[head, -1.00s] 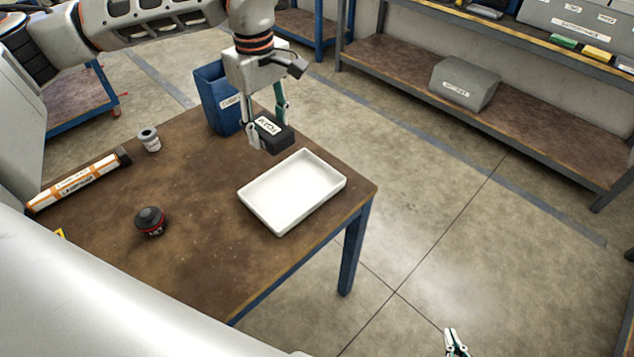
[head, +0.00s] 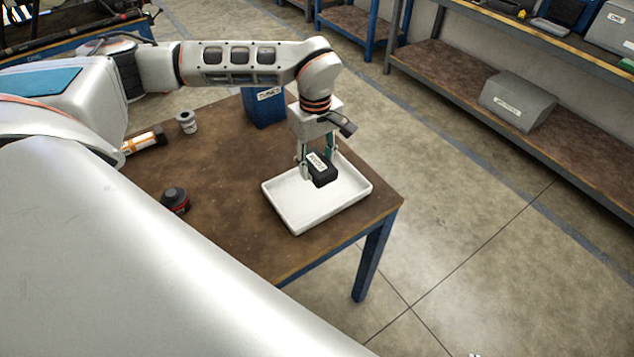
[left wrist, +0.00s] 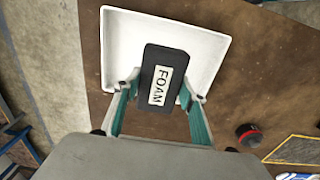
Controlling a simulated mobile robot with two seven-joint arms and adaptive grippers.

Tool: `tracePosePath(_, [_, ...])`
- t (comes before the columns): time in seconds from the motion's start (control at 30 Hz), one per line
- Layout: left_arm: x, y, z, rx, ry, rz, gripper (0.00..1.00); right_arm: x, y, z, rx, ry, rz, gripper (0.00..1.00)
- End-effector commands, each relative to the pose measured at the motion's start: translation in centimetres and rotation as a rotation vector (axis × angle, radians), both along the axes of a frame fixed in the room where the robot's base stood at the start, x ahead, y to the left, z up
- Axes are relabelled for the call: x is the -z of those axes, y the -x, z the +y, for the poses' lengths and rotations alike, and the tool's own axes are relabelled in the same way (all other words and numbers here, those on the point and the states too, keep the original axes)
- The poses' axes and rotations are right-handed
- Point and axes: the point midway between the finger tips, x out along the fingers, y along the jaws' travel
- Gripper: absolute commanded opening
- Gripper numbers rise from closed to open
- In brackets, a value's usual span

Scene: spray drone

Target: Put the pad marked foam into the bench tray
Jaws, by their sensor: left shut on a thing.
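The black foam pad (head: 323,172), with a white label, is held between the fingers of my left gripper (head: 318,166). In the left wrist view the label on the pad (left wrist: 163,75) reads FOAM, and the left gripper (left wrist: 158,97) is shut on it. The white bench tray (head: 285,213) lies on the brown table, and the pad is over it in both views. I cannot tell whether the pad touches the tray floor. The tray (left wrist: 120,40) looks empty otherwise. My right gripper does not show clearly; only a tiny bit appears at the bottom edge of the head view.
On the table (head: 235,200) stand a dark round object with a red band (head: 174,200), a small grey can (head: 187,122), an orange-and-white tube (head: 145,141) and a blue bin (head: 264,107). Shelving (head: 450,75) stands at the back right beyond open floor.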

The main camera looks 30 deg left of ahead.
Motion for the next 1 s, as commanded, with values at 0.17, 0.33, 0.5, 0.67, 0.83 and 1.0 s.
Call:
tracePosePath(0.17, [2.8,0.0,0.0,0.0,0.001,0.0,0.33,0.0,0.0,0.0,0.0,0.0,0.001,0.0])
tracePosePath(0.33, [3.6,0.0,0.0,-0.001,0.0,0.0,0.33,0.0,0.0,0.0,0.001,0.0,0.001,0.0])
tracePosePath(0.5, [5.7,0.1,0.0,-0.001,0.001,0.004,0.33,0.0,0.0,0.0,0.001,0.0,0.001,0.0])
tracePosePath(0.67, [7.6,0.0,0.0,-0.001,0.001,0.0,0.33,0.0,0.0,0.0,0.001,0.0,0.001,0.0])
tracePosePath(0.83, [7.6,-0.1,0.0,0.0,0.001,-0.002,0.33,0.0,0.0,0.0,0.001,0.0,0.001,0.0])
tracePosePath(1.0, [7.8,0.0,0.0,0.0,0.0,-0.001,0.33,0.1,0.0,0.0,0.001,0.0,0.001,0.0])
